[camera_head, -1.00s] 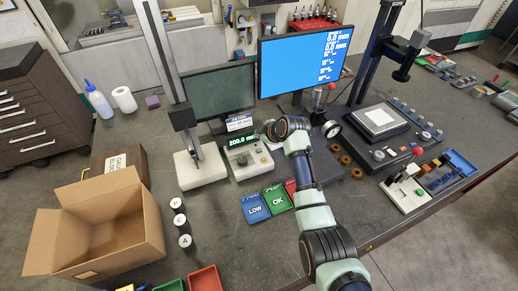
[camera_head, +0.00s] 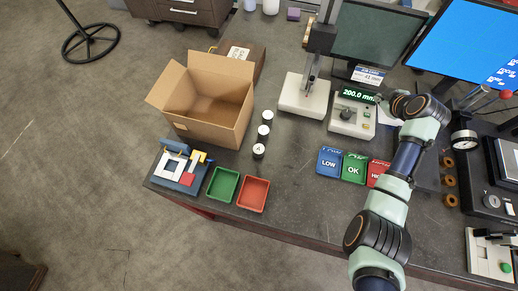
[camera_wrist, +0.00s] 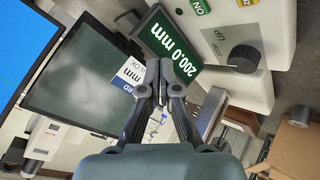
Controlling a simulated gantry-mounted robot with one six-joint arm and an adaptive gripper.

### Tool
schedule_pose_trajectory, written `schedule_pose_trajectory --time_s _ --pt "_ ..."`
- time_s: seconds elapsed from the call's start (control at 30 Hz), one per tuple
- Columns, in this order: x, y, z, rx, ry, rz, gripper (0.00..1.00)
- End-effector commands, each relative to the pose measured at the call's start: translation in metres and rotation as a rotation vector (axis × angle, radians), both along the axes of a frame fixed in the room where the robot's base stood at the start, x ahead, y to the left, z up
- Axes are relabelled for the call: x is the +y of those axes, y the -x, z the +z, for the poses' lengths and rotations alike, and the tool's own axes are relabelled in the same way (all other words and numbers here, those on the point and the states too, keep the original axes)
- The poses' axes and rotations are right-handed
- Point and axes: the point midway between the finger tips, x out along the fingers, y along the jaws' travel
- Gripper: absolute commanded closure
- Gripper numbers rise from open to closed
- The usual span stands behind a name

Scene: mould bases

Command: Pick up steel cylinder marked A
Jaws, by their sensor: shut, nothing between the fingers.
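The steel cylinder marked A (camera_head: 258,151) stands upright on the bench in the head view, a black body with a white lettered top. It is the nearest of a row of three alike cylinders, right of the cardboard box. My gripper shows in the wrist view (camera_wrist: 159,97), with its fingertips together and nothing between them. Cylinder A does not show in the wrist view.
An open cardboard box (camera_head: 172,124) stands left of the cylinders. Green (camera_head: 222,201) and red (camera_head: 268,193) trays lie in front. A height gauge base (camera_head: 289,108) and display unit (camera_head: 342,128) stand behind. LOW (camera_head: 329,175), OK and a red bin lie between cylinders and arm.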

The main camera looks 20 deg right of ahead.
Motion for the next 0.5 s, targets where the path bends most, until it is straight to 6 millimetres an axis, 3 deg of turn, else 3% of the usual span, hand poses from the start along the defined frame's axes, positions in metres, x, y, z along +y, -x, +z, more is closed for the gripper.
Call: schedule_pose_trajectory --time_s 0.2,0.5 --pt "0.0 0.0 0.0 0.0 0.0 0.0 1.0" --pt "0.0 0.0 0.0 0.0 0.0 0.0 0.5"
